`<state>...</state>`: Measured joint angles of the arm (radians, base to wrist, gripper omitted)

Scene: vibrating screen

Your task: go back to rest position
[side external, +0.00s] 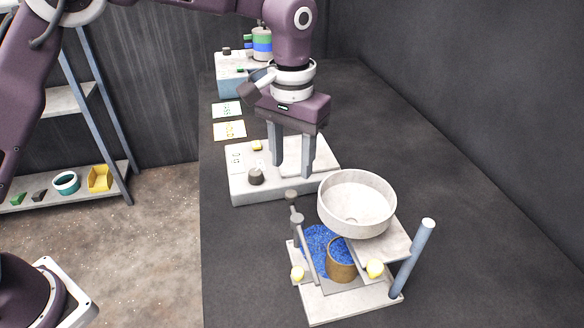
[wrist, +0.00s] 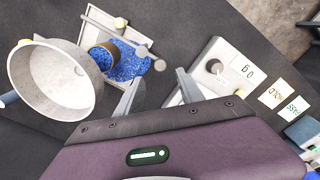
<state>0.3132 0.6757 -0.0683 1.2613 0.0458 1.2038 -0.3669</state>
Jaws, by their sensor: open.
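My gripper (side external: 291,152) is open and empty, pointing down over the white scale-like device (side external: 285,186) with a dark knob and a display. In the wrist view its two fingers (wrist: 158,92) stand apart with nothing between them. In the side view the fingertips overlap the device's plate; I cannot tell whether they touch it.
A stand (side external: 352,303) in front holds a white bowl (side external: 376,205), a brown cup (side external: 341,268) and blue granules (side external: 318,240). Cards (side external: 229,130) and another machine (side external: 232,75) are behind. A shelf (side external: 65,100) stands left. The table's right side is clear.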

